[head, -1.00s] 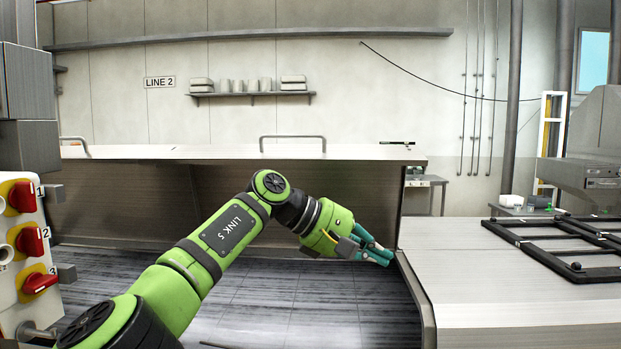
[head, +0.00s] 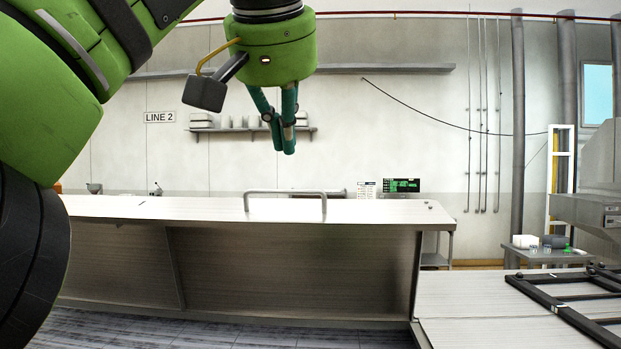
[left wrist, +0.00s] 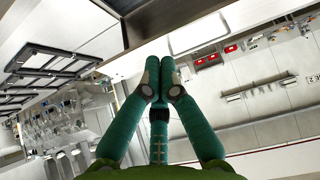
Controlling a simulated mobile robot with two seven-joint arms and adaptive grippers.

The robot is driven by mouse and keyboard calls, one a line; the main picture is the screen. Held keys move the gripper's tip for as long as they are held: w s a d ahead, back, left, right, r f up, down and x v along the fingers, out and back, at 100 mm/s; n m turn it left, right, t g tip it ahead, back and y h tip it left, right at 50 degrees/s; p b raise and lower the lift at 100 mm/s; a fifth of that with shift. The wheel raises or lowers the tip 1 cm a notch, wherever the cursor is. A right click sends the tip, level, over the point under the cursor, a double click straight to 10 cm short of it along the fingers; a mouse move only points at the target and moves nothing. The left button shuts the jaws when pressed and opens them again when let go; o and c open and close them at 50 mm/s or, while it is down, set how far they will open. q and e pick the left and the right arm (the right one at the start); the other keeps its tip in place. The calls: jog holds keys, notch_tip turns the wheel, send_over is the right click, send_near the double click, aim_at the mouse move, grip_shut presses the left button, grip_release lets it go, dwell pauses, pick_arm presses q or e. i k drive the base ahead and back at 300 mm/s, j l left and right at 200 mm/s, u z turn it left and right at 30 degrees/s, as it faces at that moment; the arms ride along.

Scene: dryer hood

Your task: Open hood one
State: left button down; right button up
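A long steel hood (head: 300,270) with a flat, level top runs across the middle of the head view. A grey bar handle (head: 285,194) stands on its top. No number marks this hood, so I cannot tell whether it is hood one. My left gripper (head: 283,148) hangs above and behind the handle in the picture, fingers pointing down, apart from it. Its teal fingertips come together with nothing seen between them, also in the left wrist view (left wrist: 160,92). My right gripper is out of view.
A steel bed with a black frame (head: 565,305) lies at the lower right. A grey machine (head: 590,212) stands at the right edge. A small side table (head: 545,256) is behind the bed. A wall shelf (head: 240,131) hangs at the back.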

aim_at(324, 259)
jog(key=i+l, duration=0.1)
jog(key=i, duration=0.8)
